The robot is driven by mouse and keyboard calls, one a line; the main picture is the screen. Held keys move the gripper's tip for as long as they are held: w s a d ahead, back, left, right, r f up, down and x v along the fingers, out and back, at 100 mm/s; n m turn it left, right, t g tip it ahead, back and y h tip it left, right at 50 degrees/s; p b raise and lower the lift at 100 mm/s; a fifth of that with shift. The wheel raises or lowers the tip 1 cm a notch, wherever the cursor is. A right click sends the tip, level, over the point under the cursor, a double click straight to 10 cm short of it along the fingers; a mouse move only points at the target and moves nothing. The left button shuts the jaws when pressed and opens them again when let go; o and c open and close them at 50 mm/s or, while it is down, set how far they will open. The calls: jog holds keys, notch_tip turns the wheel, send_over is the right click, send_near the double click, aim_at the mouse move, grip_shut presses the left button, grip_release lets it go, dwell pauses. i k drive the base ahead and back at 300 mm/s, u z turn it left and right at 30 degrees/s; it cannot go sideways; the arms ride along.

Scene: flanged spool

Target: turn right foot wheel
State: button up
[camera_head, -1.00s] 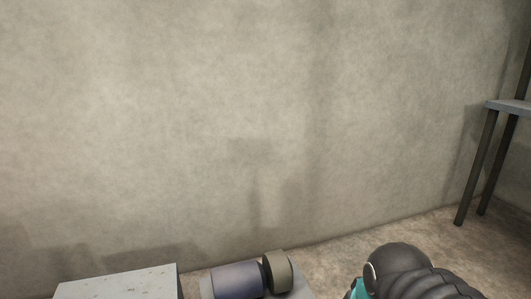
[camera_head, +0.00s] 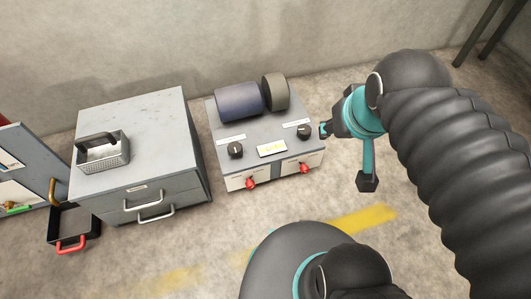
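A grey machine (camera_head: 240,164) stands on the floor in the middle of the camera_head view. No part is plainly a foot wheel. Its sloped top carries a left black knob (camera_head: 235,150) and a right black knob (camera_head: 304,131). Its front face carries a left red handle (camera_head: 250,183) and a right red handle (camera_head: 305,168). My gripper (camera_head: 346,156) is right of the machine, with its dark fingertips spread wide and nothing between them. One fingertip appears close to the right knob; I cannot tell whether they touch.
A blue-grey cylinder with a brown disc (camera_head: 276,92) lies on top of the machine.

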aim_at(304, 131)
jog(key=u, duration=0.35)
jog(key=k, duration=1.35)
jog(key=z, duration=0.5)
